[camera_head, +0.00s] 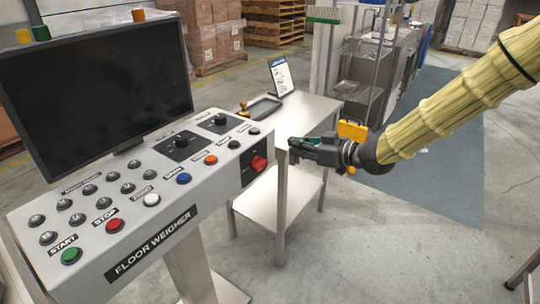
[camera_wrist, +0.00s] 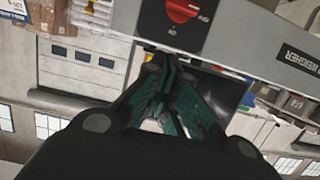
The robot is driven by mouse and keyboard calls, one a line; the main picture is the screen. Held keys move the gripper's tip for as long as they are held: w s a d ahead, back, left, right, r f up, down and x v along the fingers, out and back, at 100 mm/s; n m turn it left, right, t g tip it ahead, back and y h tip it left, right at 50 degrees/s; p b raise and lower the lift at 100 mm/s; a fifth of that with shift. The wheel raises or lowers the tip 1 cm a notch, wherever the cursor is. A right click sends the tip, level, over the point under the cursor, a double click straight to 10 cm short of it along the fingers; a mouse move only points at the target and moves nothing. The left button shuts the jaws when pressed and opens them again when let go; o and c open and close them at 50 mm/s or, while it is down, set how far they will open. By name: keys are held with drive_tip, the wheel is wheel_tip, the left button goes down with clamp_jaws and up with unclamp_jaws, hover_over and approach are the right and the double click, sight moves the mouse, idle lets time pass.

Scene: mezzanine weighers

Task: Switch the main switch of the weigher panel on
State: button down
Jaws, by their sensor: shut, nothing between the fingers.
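The weigher panel (camera_head: 130,262) is a grey sloped console labelled FLOOR WEIGHER. Its main switch is a red rotary knob (camera_head: 258,163) on a black plate at the panel's right end. In the wrist view the red knob (camera_wrist: 182,10) shows at the top, with the letters "ON" beside and below it; its exact setting is hard to tell. My gripper (camera_head: 292,149) is shut and empty, a short way right of the knob and apart from it, pointing left toward it. In the wrist view the dark and green fingers (camera_wrist: 165,95) are below the knob.
A dark monitor (camera_head: 100,85) stands behind the panel. Several buttons, including a green START button (camera_head: 71,256) and a red STOP button (camera_head: 114,225), cover its top. A steel table (camera_head: 315,110) with a small tray stands behind my gripper. Open floor lies to the right.

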drive_tip(key=shift+w+a, duration=0.1)
drive_tip(key=p, duration=0.1)
hover_over(259, 165)
drive_tip(key=d, duration=0.3)
drive_tip(key=shift+w+d+f, duration=0.1)
drive_tip(key=shift+w+f, duration=0.15)
drive_tip(key=shift+f, duration=0.4)
drive_tip(key=shift+w+d+f, duration=0.1)
drive_tip(key=shift+w+f, duration=0.1)
drive_tip(key=shift+f, duration=0.4)
wheel_tip(259, 165, down, 2)
drive_tip(key=shift+a+p, duration=0.15)
drive_tip(key=shift+p, duration=0.15)
drive_tip(key=shift+f, duration=1)
drive_tip(key=shift+w, duration=0.1)
drive_tip(key=shift+d+p, duration=0.25)
drive_tip(key=shift+p, duration=0.15)
drive_tip(key=shift+w+m, duration=0.1)
drive_tip(key=shift+m, duration=0.2)
